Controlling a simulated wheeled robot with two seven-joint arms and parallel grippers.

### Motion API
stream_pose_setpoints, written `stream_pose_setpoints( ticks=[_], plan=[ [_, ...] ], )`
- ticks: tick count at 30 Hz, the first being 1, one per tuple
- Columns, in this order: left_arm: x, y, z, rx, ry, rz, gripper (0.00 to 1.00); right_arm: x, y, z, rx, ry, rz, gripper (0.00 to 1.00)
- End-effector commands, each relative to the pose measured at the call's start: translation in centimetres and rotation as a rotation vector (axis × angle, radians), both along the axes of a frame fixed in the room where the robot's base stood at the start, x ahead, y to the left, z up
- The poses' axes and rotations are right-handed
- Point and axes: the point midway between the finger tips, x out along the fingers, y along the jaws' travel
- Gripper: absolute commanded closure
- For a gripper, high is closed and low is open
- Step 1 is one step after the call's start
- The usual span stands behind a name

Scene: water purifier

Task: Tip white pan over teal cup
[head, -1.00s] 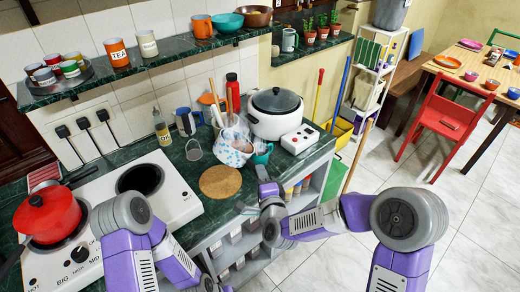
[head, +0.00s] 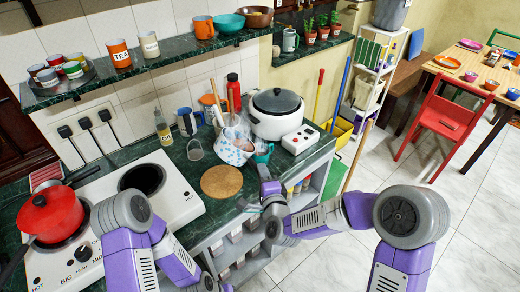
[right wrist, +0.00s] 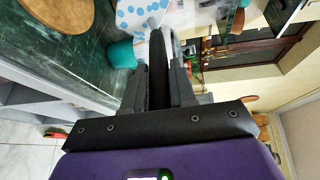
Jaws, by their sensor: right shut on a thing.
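The white pan with blue dots (head: 228,152) is above the counter, tilted to the right, beside the teal cup (head: 263,152). Pale steam or haze shows around its top. My right gripper (head: 267,177) is shut, seemingly on the pan's handle, just in front of the cup. In the right wrist view, the pan's dotted side (right wrist: 140,17) is beyond the fingers (right wrist: 165,45), and the teal cup (right wrist: 122,54) stands upright to their left. The grip itself and the inside of the cup are mostly hidden.
A white cooker (head: 277,113) stands right behind the cup. A round cork mat (head: 221,181) lies in front of the pan. A glass (head: 195,149) and a blue mug (head: 188,121) stand to the left. A red pot (head: 48,215) sits on the stove.

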Motion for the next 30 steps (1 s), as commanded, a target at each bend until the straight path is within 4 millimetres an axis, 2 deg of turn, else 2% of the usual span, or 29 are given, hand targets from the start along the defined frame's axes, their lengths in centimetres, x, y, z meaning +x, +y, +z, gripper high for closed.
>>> stream_pose_setpoints(
  ticks=[30],
  plan=[
    [0.00, 0.00, 0.72, 0.000, 0.000, 0.000, 0.57, 0.21, -0.33, 0.44, 0.043, 0.011, -0.001, 1.00]
  ],
)
